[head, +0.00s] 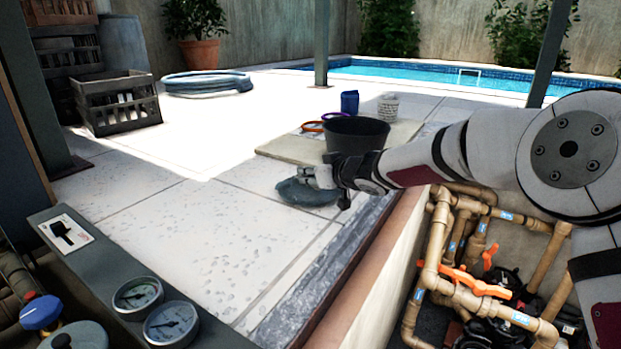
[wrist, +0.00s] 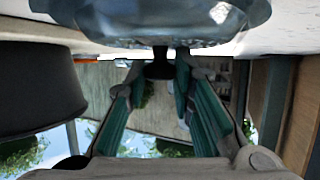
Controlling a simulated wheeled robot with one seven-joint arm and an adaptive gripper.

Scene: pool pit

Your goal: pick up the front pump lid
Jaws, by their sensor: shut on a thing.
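The pump lid (head: 306,193) is a smoky, see-through blue-grey dome low over the paving beside the pit edge. In the wrist view the lid (wrist: 150,18) fills the top of the picture, with a dark knob (wrist: 159,66) hanging from it in that view. My gripper (head: 322,178) reaches in from the right at the lid. In the wrist view both fingers of my gripper (wrist: 160,76) close in on the knob from either side. Whether the lid touches the paving or is slightly raised, I cannot tell.
A black bucket (head: 355,134) stands just behind my gripper, with a blue cup (head: 349,102), a white tub (head: 388,106) and rings (head: 312,127) near it. The pit with tan pipes (head: 436,250) lies at right. Gauges (head: 137,294) sit front left. Paving (head: 190,230) left is clear.

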